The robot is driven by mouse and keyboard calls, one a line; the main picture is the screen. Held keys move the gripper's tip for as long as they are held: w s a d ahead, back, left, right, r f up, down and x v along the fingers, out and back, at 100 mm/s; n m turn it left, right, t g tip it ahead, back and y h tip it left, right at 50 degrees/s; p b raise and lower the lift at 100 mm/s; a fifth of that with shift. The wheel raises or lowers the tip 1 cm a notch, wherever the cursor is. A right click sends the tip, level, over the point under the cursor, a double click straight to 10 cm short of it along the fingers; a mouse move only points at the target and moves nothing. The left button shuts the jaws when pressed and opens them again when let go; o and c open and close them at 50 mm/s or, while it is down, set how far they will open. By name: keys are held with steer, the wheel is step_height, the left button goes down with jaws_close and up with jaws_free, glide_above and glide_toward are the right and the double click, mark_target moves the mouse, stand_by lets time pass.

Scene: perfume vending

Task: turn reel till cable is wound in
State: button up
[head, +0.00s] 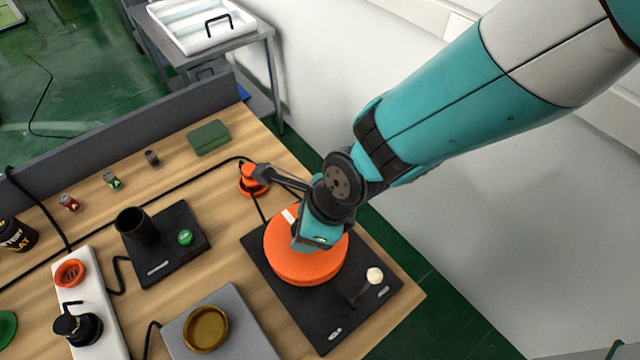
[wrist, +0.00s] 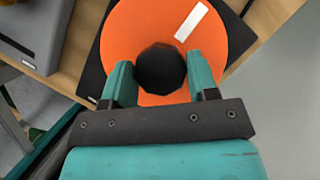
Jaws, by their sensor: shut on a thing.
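The orange reel (head: 292,262) lies flat on a black base plate (head: 345,308) near the table's right end. It has a white stripe on its top, plain in the wrist view (wrist: 191,22). My gripper (wrist: 160,82) is over the reel with its two teal fingers on either side of a dark faceted knob (wrist: 160,68), shut on it. In the head view my gripper (head: 314,240) hides part of the reel and the knob. A black cable (head: 262,212) runs from the back of the table past an orange guide (head: 252,181) toward the reel.
A lever with a white ball (head: 374,275) stands on the base plate, right of the reel. A black cup station (head: 165,243), a grey plate with a brass dish (head: 206,328) and a white strip (head: 92,300) stand to the left. A grey barrier (head: 120,130) edges the table's back.

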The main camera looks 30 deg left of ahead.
steer(key=o, duration=1.3)
steer(key=shift+c, duration=0.2)
steer(key=b+v, duration=0.2)
steer(key=v, duration=1.5)
steer(key=shift+r, duration=0.25)
steer(key=shift+w, duration=0.1)
